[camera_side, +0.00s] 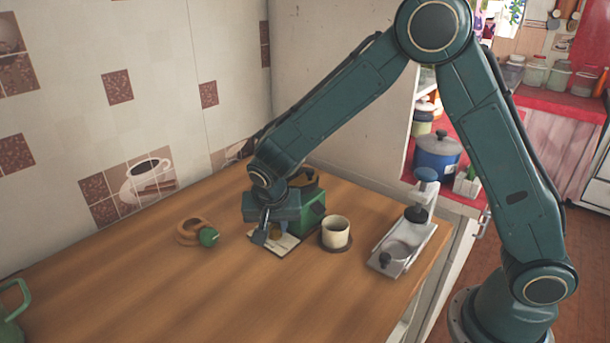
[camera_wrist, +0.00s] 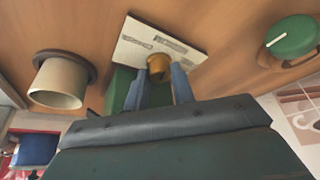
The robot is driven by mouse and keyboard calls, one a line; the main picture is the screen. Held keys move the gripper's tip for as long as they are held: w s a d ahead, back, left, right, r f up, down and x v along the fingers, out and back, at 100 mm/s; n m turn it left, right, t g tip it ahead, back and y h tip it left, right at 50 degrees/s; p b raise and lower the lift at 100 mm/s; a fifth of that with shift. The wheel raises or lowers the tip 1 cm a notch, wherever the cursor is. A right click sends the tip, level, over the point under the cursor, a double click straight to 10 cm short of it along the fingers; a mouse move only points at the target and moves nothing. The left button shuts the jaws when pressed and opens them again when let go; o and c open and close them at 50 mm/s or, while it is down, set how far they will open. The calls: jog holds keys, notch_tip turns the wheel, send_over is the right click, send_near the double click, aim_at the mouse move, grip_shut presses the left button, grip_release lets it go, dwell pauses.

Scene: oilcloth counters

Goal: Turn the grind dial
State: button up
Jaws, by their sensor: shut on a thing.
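A green box-shaped grinder (camera_side: 314,212) stands on the wooden counter near the wall, partly hidden behind my gripper. A pale plate with printed markings (camera_wrist: 133,45) lies at its front. The grind dial, a small brass-coloured knob (camera_wrist: 158,64), sits at the plate's edge nearest the grinder. My gripper (camera_side: 270,236) is low over the plate, pointing down. In the wrist view its two blue-grey fingers (camera_wrist: 160,78) stand on either side of the knob and are shut on it. Any pointer mark on the knob is too small to tell.
A cream cup (camera_side: 336,234) stands on a dark round coaster right of the grinder. A grey metal stand with a lever (camera_side: 405,250) is further right. A wooden ring-shaped thing with a green knob (camera_side: 208,237) lies to the left.

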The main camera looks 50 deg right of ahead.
jog(key=shift+s+d+n+t+y, duration=0.15)
jog(key=shift+n+t+y, duration=0.35)
jog(key=shift+n, duration=1)
jog(key=o, duration=1)
